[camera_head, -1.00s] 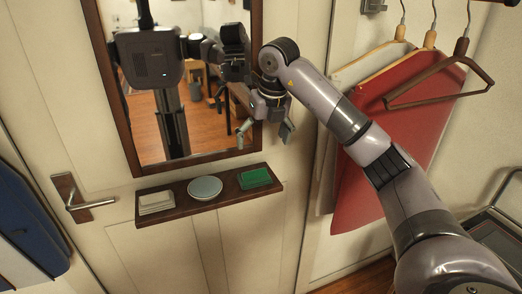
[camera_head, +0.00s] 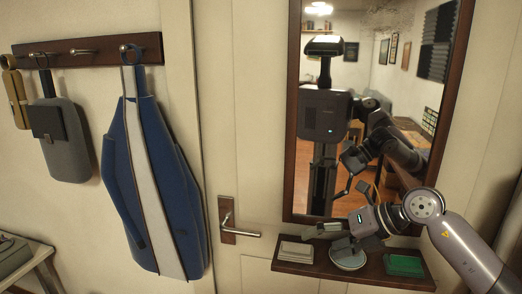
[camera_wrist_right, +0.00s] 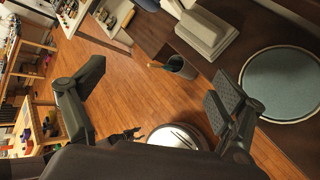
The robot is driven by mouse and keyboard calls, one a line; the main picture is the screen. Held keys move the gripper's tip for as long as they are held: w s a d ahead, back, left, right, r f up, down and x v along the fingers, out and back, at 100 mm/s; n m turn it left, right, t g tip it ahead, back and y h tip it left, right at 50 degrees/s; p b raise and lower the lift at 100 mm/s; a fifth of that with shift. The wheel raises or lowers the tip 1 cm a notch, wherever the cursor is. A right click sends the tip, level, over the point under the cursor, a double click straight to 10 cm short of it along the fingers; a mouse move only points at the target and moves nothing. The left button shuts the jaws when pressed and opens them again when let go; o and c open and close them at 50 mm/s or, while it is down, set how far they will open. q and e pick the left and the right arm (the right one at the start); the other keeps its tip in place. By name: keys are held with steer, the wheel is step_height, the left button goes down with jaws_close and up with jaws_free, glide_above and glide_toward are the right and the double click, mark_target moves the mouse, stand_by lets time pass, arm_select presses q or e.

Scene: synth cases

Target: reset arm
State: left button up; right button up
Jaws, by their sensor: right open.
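My right gripper (camera_head: 328,239) is in the lower right of the head view, over the dark shelf below the mirror. It is open, with nothing between its fingers. It partly overlaps the round pale dish (camera_head: 347,261) in that view. In the right wrist view, the open gripper (camera_wrist_right: 155,100) has its two fingers spread wide. The dish (camera_wrist_right: 287,85) lies beyond the right finger there. My right arm comes in from the right edge. My left gripper is not in view.
The wooden shelf (camera_head: 390,283) holds a white stack (camera_head: 295,252) and a green block (camera_head: 405,266). Behind it is a framed mirror (camera_head: 297,120) showing my reflection. A door handle (camera_head: 240,233) is to the left. A blue garment (camera_head: 178,190) and a grey bag (camera_head: 68,150) hang further left.

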steer(key=s+a+r+m+t+y, duration=0.2)
steer(key=s+a+r+t+y, duration=0.15)
steer(key=a+r+y, duration=0.45)
steer(key=d+f+m+t+h, duration=0.2)
steer(key=d+m+t+h, duration=0.55)
steer(key=m+t, duration=0.95)
steer(key=s+d+f+m+g+h, duration=0.2)
steer(key=d+f+m+g+h, duration=0.25)
steer(key=f+m, duration=0.3)
steer(key=s+d+f+m+g+h, duration=0.2)
steer(key=d+f+m+g+h, duration=0.15)
steer(key=f+m+h, duration=0.35)
steer(key=s+a+f+m+g+y, duration=0.1)
steer(key=s+f+g, duration=0.6)
steer(key=s+f, duration=0.45)
steer(key=s+a+f+m+g+y, duration=0.1)
steer(key=s+f+g, duration=0.65)
steer(key=s, duration=0.65)
steer(key=s+f+x, duration=0.1)
steer(key=s+x, duration=0.2)
steer(key=x, duration=0.9)
steer(key=s+x, duration=0.2)
steer(key=x, duration=1.1)
steer(key=s+d+f+g, duration=0.1)
steer(key=s+d+f, duration=0.2)
steer(key=s+f, duration=1.4)
steer(key=shift+s, duration=0.4)
